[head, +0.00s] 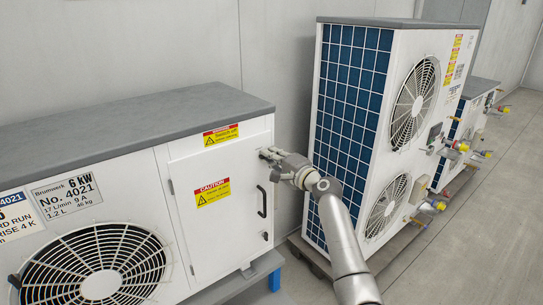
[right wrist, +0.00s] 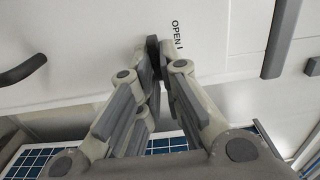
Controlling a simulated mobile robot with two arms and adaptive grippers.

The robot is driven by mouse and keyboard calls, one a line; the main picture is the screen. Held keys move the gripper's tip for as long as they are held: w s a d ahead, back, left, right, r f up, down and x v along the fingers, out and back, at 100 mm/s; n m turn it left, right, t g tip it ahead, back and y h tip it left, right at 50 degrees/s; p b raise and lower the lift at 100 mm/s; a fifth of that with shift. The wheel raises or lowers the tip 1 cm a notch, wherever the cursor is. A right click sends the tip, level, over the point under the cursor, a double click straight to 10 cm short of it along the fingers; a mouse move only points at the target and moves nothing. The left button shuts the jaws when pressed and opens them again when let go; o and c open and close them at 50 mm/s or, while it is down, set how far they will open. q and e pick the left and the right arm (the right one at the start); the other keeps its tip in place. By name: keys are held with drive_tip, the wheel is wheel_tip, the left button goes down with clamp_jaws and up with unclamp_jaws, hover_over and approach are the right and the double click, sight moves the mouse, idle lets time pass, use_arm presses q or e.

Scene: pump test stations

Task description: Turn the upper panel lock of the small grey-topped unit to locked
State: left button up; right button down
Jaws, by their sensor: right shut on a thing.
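The small grey-topped unit (head: 224,141) stands at the left in the head view, with a white side panel. My right gripper (head: 268,155) is at the panel's upper right, over the upper panel lock. In the right wrist view the fingers (right wrist: 155,60) are closed on the dark knob of the upper panel lock (right wrist: 152,46). The lettering OPEN and a mark show beside the knob; the fingers hide part of it, so the lock's exact angle cannot be told. The lower panel lock (head: 265,236) sits below. My left gripper is not in view.
A black door handle (head: 262,201) is below the gripper; it also shows in the right wrist view (right wrist: 22,70). A tall unit with a blue grille (head: 350,85) and two fans stands close on the right. Another grey-topped unit (head: 480,88) stands farther back. Floor is clear at lower right.

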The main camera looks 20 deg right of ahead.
drive_tip(key=c, duration=1.6)
unclamp_jaws()
drive_tip(key=v, duration=1.2)
